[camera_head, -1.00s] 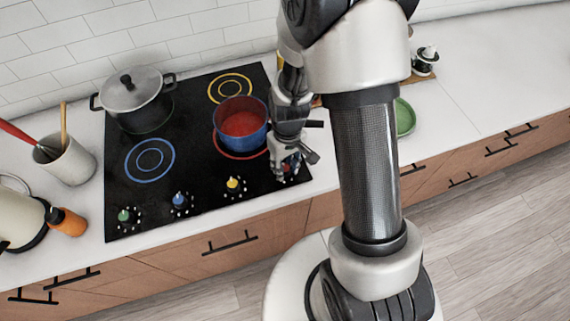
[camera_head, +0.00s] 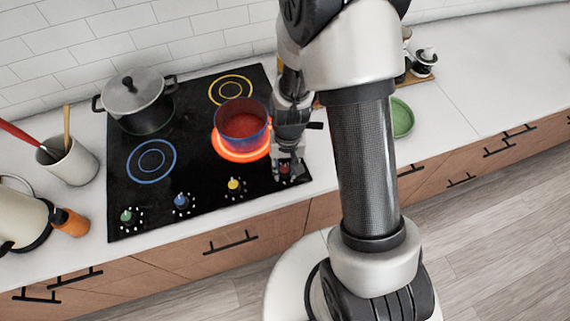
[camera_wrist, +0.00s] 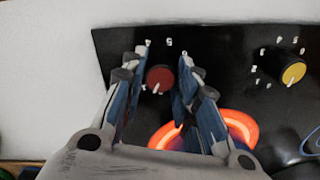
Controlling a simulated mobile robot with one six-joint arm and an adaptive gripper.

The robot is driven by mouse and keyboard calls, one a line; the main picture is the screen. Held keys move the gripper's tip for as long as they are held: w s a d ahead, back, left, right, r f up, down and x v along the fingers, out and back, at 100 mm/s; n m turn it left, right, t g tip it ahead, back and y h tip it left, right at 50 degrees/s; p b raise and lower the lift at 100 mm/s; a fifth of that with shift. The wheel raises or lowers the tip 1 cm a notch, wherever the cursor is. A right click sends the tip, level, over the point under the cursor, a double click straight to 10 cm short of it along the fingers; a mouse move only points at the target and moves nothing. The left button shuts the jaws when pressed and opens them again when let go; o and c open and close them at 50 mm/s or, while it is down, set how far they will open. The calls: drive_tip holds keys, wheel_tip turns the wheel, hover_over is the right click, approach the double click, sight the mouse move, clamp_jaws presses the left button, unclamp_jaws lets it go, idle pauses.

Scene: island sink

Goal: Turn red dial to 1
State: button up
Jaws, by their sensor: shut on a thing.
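The red dial (camera_wrist: 160,78) is at the front right corner of the black cooktop. In the head view the red dial (camera_head: 284,169) is mostly covered by my gripper (camera_head: 288,163). In the wrist view my gripper (camera_wrist: 162,56) has one finger on each side of the dial and is shut on it. The dial's white pointer mark is at its lower edge in that view. The white numbers around it are partly hidden and too small to read surely. The front right burner (camera_head: 242,154) glows orange-red.
A blue pot (camera_head: 240,128) with red contents stands on the glowing burner, close to my gripper. A yellow dial (camera_head: 235,184) is to the left, with a blue dial (camera_head: 181,201) and green dial (camera_head: 128,216) beyond. A lidded grey pot (camera_head: 138,98) stands at the back left.

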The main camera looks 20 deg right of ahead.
sight(287, 169)
drive_tip(key=shift+m+p, duration=0.3)
drive_tip(key=shift+m, duration=0.7)
drive_tip(key=o, duration=1.1)
drive_tip(key=shift+r, duration=0.1)
drive_tip(key=shift+w+r, duration=0.1)
drive_tip(key=shift+r, duration=0.3)
drive_tip(key=r, duration=1.1)
drive_tip(key=shift+s+d, duration=0.25)
